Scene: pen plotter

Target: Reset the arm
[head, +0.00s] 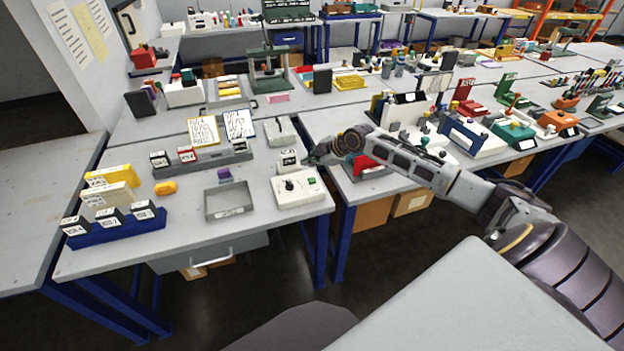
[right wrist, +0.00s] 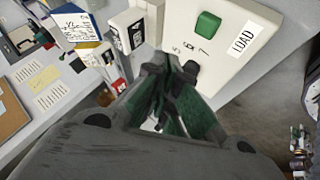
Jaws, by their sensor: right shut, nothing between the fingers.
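My right arm reaches in from the right in the head view, and its gripper (head: 309,160) is shut and empty. It is over the right side of the near table, above and behind a white control box (head: 300,199). The box has a green button (head: 312,181) and a dark knob (head: 289,186). In the right wrist view the closed fingers (right wrist: 174,72) appear beside the black knob (right wrist: 190,68), near printed numbers and a LOAD label (right wrist: 243,40). I cannot tell whether they touch the knob. My left gripper is not in view.
A small white labelled block (head: 288,161) stands close to the gripper. A grey tray (head: 230,201), a blue rack (head: 115,228) with labelled cartridges and a grey rack (head: 203,161) share the table (head: 190,245). The surface in front of the tray is clear.

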